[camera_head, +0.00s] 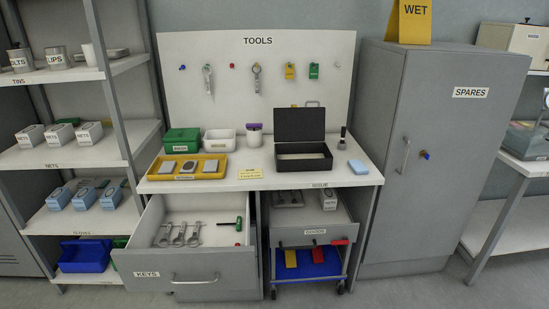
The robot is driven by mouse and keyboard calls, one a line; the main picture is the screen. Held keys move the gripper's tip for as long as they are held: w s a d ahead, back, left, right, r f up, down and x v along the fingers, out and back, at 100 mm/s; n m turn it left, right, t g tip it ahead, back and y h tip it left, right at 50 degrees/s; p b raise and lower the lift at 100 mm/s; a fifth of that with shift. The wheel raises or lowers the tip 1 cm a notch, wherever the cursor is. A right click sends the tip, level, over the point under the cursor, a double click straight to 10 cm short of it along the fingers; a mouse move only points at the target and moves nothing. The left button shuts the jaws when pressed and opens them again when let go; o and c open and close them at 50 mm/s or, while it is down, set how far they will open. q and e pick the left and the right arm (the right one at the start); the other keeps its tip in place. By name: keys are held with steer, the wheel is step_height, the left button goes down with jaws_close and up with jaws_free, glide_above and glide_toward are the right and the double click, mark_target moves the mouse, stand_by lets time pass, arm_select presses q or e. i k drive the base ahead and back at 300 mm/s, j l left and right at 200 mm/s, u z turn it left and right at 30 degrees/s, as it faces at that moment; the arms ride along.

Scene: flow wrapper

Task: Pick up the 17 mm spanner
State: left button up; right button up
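Three silver spanners lie side by side in the open drawer labelled KEYS (180,282), in its left half: a left one (164,237), a middle one (180,236) and a right one (195,236). Two more silver tools that look like spanners hang on the TOOLS board (320,45), one at the left (207,82) and one near the middle (256,80). Size marks are too small to read, so I cannot tell which is the 17 mm spanner. Neither of my grippers is in view.
The worktop above holds a yellow tray (214,172), a green box (181,141) and an open black case (304,163). A wheeled cart (314,237) stands right of the drawer, shelves at left, a grey SPARES cabinet (440,130) at right.

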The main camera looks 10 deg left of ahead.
mark_target(197, 225)
steer(key=i+j+u, duration=0.25)
steer(key=i, duration=0.25)
steer(key=i+u, duration=0.2)
steer(key=i, duration=0.3)
